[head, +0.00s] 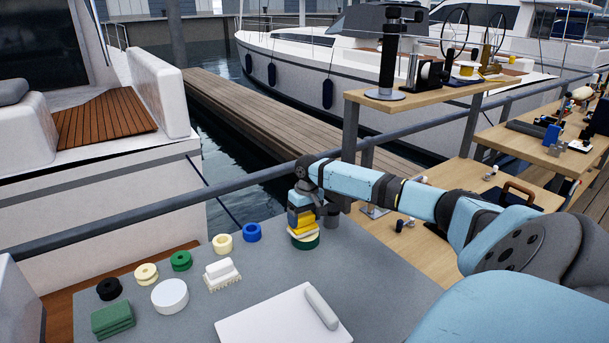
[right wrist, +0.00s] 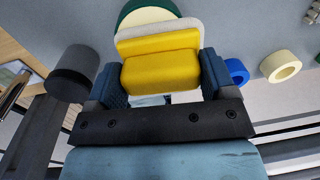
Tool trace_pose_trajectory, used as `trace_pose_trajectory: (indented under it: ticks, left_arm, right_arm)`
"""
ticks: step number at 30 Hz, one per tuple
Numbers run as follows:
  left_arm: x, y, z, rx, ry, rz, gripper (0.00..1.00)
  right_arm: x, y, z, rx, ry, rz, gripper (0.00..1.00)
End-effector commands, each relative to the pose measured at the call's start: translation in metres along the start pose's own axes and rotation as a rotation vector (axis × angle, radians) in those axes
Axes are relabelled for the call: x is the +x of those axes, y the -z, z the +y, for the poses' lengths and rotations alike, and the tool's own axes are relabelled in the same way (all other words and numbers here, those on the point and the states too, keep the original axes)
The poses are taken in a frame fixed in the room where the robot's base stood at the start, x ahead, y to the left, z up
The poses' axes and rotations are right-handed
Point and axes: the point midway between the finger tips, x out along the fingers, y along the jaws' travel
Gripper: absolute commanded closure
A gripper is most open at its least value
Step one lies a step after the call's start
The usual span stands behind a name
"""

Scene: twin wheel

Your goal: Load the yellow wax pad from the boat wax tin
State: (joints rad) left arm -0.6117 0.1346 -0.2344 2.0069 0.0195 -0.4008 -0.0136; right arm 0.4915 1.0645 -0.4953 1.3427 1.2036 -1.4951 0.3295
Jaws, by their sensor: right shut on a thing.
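My right gripper (head: 301,208) is shut on the yellow wax pad (head: 302,221) near the far edge of the grey worktop (head: 380,270). In the right wrist view the yellow pad (right wrist: 160,70) sits between the two dark blue fingers, with a pale layer along its far side. The boat wax tin (head: 305,242) is round and green with cream wax; it also shows in the right wrist view (right wrist: 148,16), partly covered by the pad. The pad is right at the tin; I cannot tell whether they touch. My left gripper is not in view.
Black (head: 109,289), cream, green and blue (head: 252,232) rings stand left of the tin. A white brush (head: 222,275), white disc (head: 170,296), green pads (head: 112,319) and white board (head: 265,327) lie nearer. A dark cylinder (right wrist: 73,72) stands beside the gripper. A railing (head: 230,190) runs behind.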

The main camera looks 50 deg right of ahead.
Motion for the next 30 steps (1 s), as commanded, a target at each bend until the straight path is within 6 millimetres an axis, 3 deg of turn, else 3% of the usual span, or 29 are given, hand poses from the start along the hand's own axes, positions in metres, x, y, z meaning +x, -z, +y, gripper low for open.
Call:
trace_pose_trajectory:
  ticks: [30]
  left_arm:
    - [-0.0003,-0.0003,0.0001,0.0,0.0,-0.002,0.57]
  right_arm:
    - [0.0092,0.0002,0.0007,0.001,0.0,0.0,0.42]
